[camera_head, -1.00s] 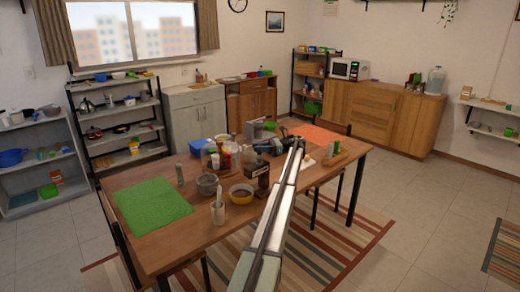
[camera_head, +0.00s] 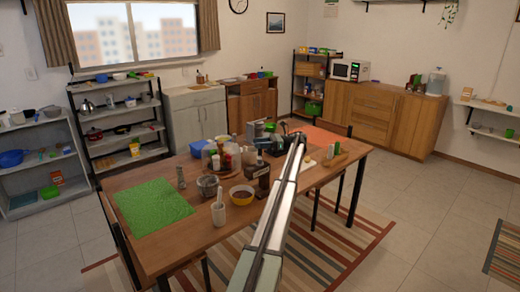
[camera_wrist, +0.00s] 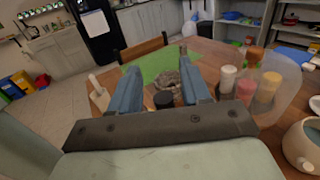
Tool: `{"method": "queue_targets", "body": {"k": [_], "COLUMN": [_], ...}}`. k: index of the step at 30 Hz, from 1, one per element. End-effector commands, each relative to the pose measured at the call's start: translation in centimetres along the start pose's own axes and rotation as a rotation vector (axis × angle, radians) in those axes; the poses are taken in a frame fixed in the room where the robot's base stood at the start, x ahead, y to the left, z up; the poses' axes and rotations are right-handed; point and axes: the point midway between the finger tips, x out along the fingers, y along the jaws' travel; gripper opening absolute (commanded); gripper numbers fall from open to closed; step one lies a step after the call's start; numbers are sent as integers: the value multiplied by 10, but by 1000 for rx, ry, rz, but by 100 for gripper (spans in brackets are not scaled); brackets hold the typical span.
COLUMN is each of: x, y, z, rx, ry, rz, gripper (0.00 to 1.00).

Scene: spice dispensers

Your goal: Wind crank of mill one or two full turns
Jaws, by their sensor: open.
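A dark brown box-shaped mill (camera_head: 257,181) stands on the wooden table (camera_head: 150,240), right of a yellow bowl, in the head view. My gripper (camera_head: 262,148) is just behind and above the mill's top, partly overlapped with the clutter there. In the wrist view the two blue fingers (camera_wrist: 164,93) are apart. A round black knob (camera_wrist: 163,99) shows low between them, apparently the mill's crank knob. I see no clear contact with it. The crank arm and most of the mill are hidden in the wrist view.
The yellow bowl (camera_head: 241,196), a white cup with a utensil (camera_head: 218,214) and a grey bowl (camera_head: 208,185) stand close to the mill. Spice bottles (camera_wrist: 246,86) crowd the right in the wrist view. A green mat (camera_head: 152,208) lies bare at the table's left.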

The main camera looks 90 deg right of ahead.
Motion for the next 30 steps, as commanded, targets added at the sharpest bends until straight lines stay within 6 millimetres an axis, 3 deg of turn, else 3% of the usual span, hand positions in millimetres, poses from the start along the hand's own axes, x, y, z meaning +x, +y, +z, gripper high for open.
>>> {"method": "queue_targets", "body": {"k": [12, 22, 25, 30], "x": [0, 0, 2, 31], "y": [0, 0, 0, -6], "z": [65, 71, 71, 83], "rx": [0, 0, 0, -11], "ry": [0, -1, -1, 4], "rz": [0, 0, 2, 30], "gripper": [47, 47, 39, 35]}}
